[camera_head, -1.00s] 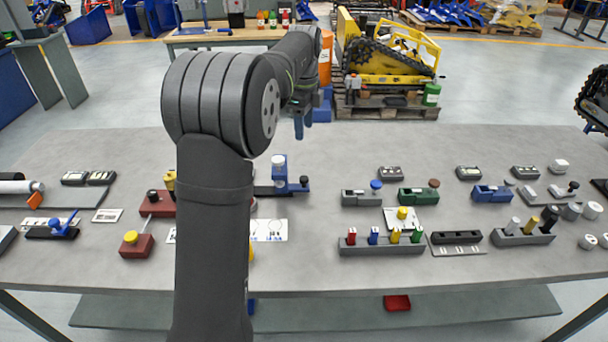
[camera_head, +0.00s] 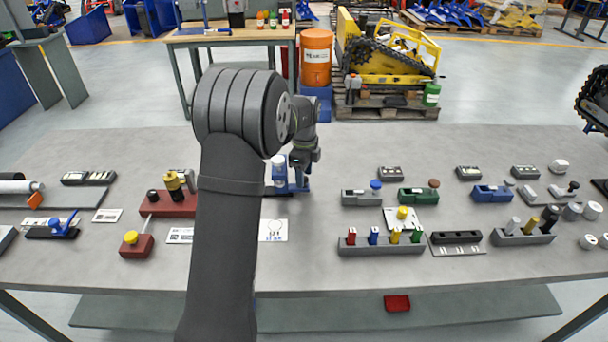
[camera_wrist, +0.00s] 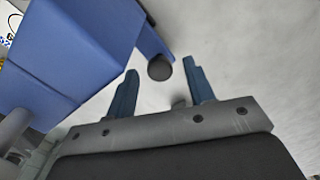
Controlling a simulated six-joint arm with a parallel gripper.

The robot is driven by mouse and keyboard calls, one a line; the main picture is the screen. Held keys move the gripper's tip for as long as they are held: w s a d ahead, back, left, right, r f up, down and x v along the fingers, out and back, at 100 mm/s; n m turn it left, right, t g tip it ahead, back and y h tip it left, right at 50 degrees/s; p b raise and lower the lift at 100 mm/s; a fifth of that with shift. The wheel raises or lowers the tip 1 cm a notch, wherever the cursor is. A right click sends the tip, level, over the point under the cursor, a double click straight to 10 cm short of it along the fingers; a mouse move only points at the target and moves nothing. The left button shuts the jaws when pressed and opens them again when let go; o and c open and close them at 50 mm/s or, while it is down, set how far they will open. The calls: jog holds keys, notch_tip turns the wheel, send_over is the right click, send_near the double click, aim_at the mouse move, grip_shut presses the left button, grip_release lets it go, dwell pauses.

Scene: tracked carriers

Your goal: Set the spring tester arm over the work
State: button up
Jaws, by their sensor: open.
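A blue bench device, which I take to be the spring tester (camera_head: 278,187), stands at the middle of the table, partly hidden behind my arm. In the wrist view its large blue body (camera_wrist: 70,50) fills the left side. A blue arm (camera_wrist: 150,40) reaches out from it, with a dark round knob (camera_wrist: 160,68) near its end. My gripper (camera_head: 302,168) is over the right part of this device. In the wrist view my gripper (camera_wrist: 161,82) is open, and the knob appears between its two blue fingertips. I cannot tell whether they touch it. Any work under the arm is hidden.
A printed card (camera_head: 273,231) lies in front of the device. To the left is a dark red fixture (camera_head: 168,203) with a yellow-topped post. To the right are a blue-knobbed grey block (camera_head: 362,197), a green block (camera_head: 418,196) and a rack of coloured pegs (camera_head: 381,248).

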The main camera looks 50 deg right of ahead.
jog(key=shift+f, duration=0.3)
grip_shut()
jog(key=w+a, duration=0.7)
jog(key=shift+w+a, duration=0.2)
jog(key=shift+a, duration=0.05)
grip_release()
